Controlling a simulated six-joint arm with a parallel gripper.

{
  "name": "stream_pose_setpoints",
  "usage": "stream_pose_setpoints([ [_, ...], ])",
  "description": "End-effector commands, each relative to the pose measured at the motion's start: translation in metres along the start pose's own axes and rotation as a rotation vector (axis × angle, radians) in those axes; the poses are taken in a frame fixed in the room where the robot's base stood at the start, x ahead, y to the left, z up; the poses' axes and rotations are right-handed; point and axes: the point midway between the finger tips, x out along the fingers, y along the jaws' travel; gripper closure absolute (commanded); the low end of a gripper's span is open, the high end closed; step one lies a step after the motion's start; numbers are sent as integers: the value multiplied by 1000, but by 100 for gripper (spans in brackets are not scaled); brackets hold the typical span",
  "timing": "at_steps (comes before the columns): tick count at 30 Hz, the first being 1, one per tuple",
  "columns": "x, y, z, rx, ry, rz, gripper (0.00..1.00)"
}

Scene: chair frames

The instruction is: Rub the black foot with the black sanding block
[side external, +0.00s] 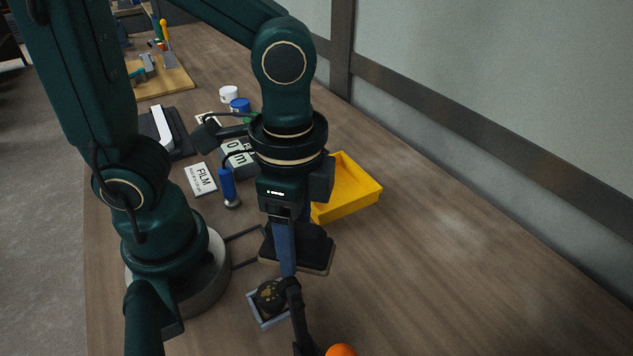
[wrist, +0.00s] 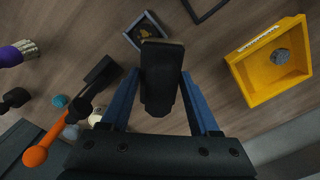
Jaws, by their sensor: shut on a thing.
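My gripper (side external: 287,255) has blue fingers and is shut on the black sanding block (side external: 312,250), which has a tan lower edge. In the wrist view the sanding block (wrist: 160,72) sits between the two fingers of my gripper (wrist: 159,80). A black end piece on a dark post, which looks like the black foot (side external: 291,287), stands below and in front of the block in the side view. In the wrist view the black foot (wrist: 103,72) lies left of the block, with an orange ball at the other end of its post. The block looks apart from it.
A small grey tray (side external: 256,312) holding a dark, gold-marked thing is beside the post. An orange ball (side external: 341,350) is at the bottom edge. A yellow tray (side external: 350,203) stands behind my gripper. The right tabletop is clear.

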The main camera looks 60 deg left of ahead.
Motion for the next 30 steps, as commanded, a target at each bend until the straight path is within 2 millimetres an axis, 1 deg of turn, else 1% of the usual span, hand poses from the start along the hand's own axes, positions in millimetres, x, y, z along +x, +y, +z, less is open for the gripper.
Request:
stream_pose_setpoints([
  [3,-4,0,0,0,1,0,82],
  [11,-4,0,0,0,0,0,82],
  [14,-10,0,-1,0,3,-1,82],
  [21,-30,0,0,0,3,-1,82],
  [24,-33,0,0,0,2,0,82],
  [30,-34,0,0,0,0,0,82],
])
